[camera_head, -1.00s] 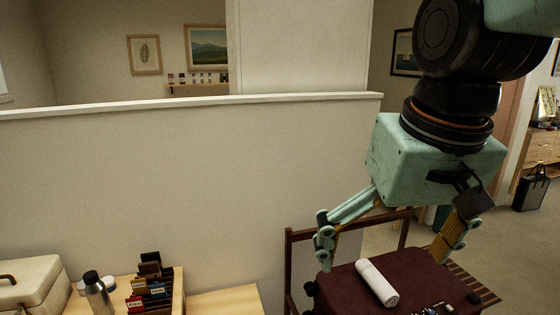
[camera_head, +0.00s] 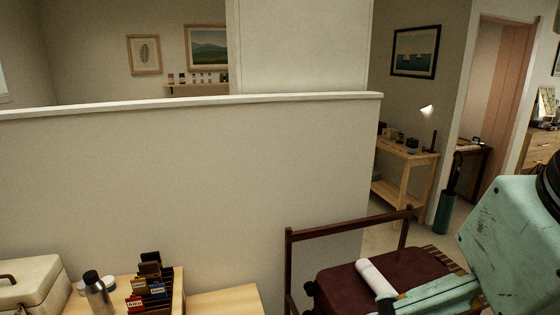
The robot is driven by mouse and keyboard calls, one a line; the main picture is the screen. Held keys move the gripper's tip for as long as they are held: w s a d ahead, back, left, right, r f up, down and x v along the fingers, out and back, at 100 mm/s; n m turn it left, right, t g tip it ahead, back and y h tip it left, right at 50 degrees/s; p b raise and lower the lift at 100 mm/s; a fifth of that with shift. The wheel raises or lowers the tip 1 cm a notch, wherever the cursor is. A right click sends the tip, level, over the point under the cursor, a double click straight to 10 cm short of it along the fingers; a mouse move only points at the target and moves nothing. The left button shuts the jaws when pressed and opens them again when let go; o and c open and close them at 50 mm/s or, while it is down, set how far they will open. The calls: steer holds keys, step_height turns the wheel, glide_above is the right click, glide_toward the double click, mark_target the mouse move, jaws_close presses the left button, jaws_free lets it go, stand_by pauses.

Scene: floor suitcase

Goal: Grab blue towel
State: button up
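No blue towel can be made out. A white rolled cloth (camera_head: 372,275), towel-like, lies on a dark red suitcase (camera_head: 340,287), which rests on a dark wooden slatted rack (camera_head: 350,227). My gripper (camera_head: 430,297) is at the lower right. One pale green finger reaches left across the right part of the suitcase, in front of the lower end of the white roll. Whether it touches the roll cannot be told. The other finger is hidden or out of frame, and nothing held is visible.
A low wall (camera_head: 190,180) stands behind. At lower left are a beige case (camera_head: 28,283), a metal bottle (camera_head: 97,293) and an organizer with dark items (camera_head: 155,287). A wooden side table (camera_head: 405,160) and green umbrella stand (camera_head: 444,212) stand behind right.

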steer(key=shift+c, duration=0.4)
steer(key=c, duration=1.3)
